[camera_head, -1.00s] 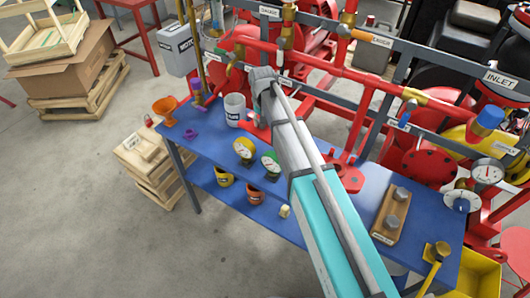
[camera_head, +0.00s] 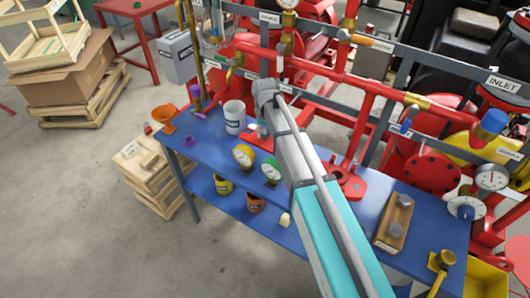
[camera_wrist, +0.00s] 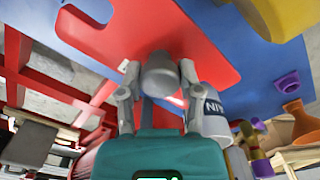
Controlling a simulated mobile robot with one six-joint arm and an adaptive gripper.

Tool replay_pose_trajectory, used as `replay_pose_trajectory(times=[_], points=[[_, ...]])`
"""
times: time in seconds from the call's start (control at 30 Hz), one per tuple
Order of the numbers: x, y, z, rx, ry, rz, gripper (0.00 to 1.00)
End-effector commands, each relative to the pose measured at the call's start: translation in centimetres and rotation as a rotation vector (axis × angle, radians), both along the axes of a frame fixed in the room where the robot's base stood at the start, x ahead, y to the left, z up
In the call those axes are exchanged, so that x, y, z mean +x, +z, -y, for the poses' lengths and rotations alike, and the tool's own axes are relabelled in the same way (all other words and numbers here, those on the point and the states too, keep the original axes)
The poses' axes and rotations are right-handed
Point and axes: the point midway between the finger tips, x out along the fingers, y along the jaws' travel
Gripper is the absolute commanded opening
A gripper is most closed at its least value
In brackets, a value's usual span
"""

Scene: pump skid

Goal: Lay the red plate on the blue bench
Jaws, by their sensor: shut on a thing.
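The blue bench (camera_head: 215,148) shows behind the plate in the wrist view (camera_wrist: 268,65). I cannot tell whether the plate touches the bench. In the head view my arm hides most of the gripper and plate.
A labelled white mug (camera_head: 235,117) stands close to the gripper. An orange funnel (camera_head: 166,117), a yellow gauge (camera_head: 243,155) and a green gauge (camera_head: 271,169) are also on the bench. Red piping (camera_head: 365,95) runs behind. A wooden block with grey knobs (camera_head: 394,222) sits right.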

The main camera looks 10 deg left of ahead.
Motion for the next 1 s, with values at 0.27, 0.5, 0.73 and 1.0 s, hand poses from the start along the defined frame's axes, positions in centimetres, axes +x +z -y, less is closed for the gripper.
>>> replay_pose_trajectory(times=[0.27,0.5,0.73,1.0], points=[[0.0,-3.0,0.0,0.000,0.000,0.000,0.00],[0.0,-4.8,0.0,0.000,0.000,0.000,0.00],[0.0,-5.2,0.0,0.000,0.000,0.000,0.00],[0.0,-5.2,0.0,0.000,0.000,0.000,0.00]])
